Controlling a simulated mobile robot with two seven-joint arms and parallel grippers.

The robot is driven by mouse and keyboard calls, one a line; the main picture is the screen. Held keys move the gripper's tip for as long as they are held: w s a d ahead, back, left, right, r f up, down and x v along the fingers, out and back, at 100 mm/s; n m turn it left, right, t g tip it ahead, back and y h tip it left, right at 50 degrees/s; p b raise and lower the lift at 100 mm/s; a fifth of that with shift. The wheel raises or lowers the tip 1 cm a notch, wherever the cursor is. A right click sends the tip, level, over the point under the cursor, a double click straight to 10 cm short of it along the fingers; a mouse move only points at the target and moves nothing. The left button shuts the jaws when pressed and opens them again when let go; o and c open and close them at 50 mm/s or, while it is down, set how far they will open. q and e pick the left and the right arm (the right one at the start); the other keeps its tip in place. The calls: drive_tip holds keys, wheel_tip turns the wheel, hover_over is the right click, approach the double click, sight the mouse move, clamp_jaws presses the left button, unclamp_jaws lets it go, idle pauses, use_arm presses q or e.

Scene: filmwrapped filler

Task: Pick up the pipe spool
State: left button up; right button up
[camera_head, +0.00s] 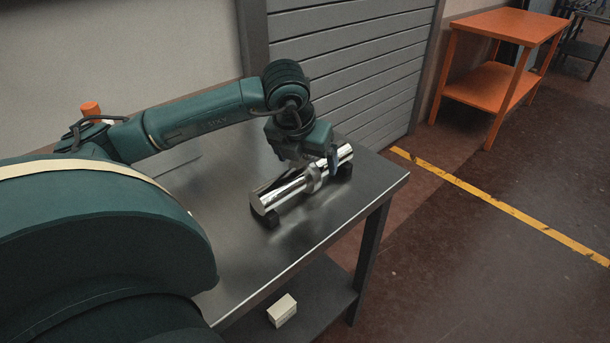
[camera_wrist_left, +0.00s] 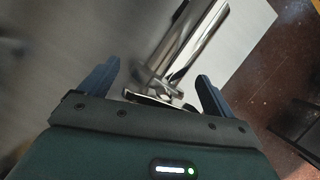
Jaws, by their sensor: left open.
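The pipe spool (camera_head: 283,191) is a shiny metal cylinder with a collar near its middle. It lies on dark supports on the steel table (camera_head: 240,258), close to the table's right end. My left gripper (camera_head: 318,165) is above the collar, partly hiding the spool's far part. In the left wrist view the spool (camera_wrist_left: 200,42) runs from the top toward the space between the two blue-grey fingers (camera_wrist_left: 158,82). The fingers stand apart, one on each side of it, and hold nothing. Contact with the spool cannot be told. My right gripper is not in view.
A small pale block (camera_head: 282,310) sits on the table's lower shelf. An orange item (camera_head: 91,111) stands at the table's back left. A slatted shutter (camera_head: 350,62) is behind the table. An orange shelf table (camera_head: 507,26) stands far right, with open floor before it.

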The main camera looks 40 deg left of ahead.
use_arm(q)
drive_tip(key=c, duration=1.8)
